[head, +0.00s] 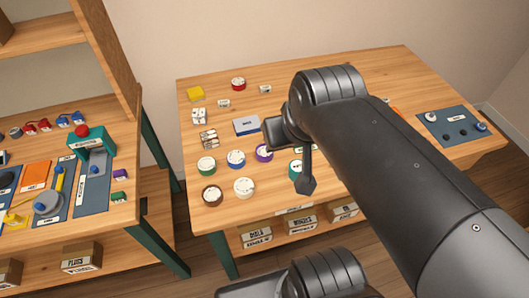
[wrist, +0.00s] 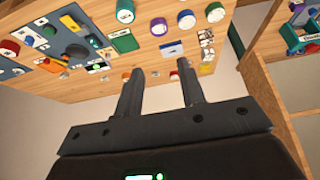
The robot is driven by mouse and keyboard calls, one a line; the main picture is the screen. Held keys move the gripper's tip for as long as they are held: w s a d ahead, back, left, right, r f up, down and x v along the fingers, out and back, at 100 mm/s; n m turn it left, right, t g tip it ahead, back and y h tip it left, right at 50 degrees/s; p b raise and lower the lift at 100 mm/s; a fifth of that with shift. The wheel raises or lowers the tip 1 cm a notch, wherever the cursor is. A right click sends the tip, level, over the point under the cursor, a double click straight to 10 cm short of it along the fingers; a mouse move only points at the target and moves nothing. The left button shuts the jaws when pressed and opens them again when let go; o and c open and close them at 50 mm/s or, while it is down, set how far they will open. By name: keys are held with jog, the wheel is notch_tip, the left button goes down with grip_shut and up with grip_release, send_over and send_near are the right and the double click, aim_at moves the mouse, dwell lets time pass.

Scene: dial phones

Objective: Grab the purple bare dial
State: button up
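In the head view my arm hides most of the gripper.
Several other dials, including a brown one (head: 212,196) and a white one (head: 243,187), stand close to the purple dial. A blue-and-white pad (head: 246,125) lies behind it. A workbench (head: 100,215) with a shelf stands at left.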

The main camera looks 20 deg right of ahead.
jog(key=shift+o, duration=0.4)
jog(key=o, duration=0.9)
jog(key=shift+c, duration=0.2)
jog(key=shift+w, duration=0.1)
jog(key=n+g, duration=0.3)
jog(key=g, duration=0.3)
send_over(262, 156)
jog(key=w+d, duration=0.2)
notch_tip(262, 156, down, 17)
jog(key=f, duration=0.5)
jog(key=shift+s+a+f, duration=0.15)
jog(key=shift+a+f, duration=0.05)
jog(key=shift+w+f, duration=0.15)
jog(key=shift+f, duration=1.15)
jog(key=shift+w+f, duration=0.1)
jog(key=shift+f, duration=1.2)
